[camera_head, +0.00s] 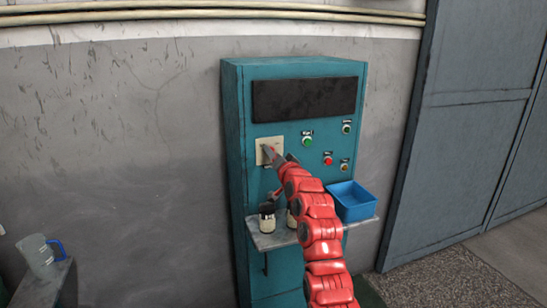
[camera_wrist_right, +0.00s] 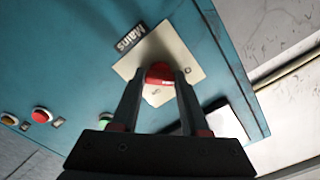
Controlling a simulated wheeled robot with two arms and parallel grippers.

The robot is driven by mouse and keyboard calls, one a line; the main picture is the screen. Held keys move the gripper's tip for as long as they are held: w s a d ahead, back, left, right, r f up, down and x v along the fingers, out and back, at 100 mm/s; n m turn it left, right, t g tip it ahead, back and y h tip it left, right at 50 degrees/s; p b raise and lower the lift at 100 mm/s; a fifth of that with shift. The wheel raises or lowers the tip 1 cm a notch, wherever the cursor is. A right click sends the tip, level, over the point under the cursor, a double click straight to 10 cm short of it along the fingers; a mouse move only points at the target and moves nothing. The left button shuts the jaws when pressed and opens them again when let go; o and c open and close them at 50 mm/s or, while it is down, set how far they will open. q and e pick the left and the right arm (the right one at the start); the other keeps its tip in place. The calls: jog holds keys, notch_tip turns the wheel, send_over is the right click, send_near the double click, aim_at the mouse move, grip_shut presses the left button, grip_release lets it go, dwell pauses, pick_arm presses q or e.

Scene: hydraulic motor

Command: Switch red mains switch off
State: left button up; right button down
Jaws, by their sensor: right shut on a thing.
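The red mains switch (camera_wrist_right: 160,73) sits on a cream plate (camera_wrist_right: 178,44) beside a dark "Mains" label (camera_wrist_right: 131,36) in the right wrist view. My right gripper (camera_wrist_right: 159,78) has one finger on each side of the switch and is shut on it. Which way the switch is turned I cannot tell. In the head view the cream plate (camera_head: 261,160) is on the left of the teal cabinet (camera_head: 238,165), and my right gripper (camera_head: 269,152) reaches it, hiding the switch. My left gripper is not in view.
Green (camera_head: 307,142) and red (camera_head: 328,160) buttons are right of the plate, under a dark panel (camera_head: 304,99). Below, a shelf (camera_head: 270,240) holds a blue bin (camera_head: 352,200) and a jar (camera_head: 267,218). A clear jug (camera_head: 38,256) stands at far left.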

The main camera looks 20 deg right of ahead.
jog(key=shift+f, duration=0.15)
jog(key=shift+c, duration=2)
grip_release()
jog(key=s+b, duration=0.3)
jog(key=s, duration=1.4)
jog(key=shift+s+d, duration=0.2)
jog(key=shift+d, duration=0.1)
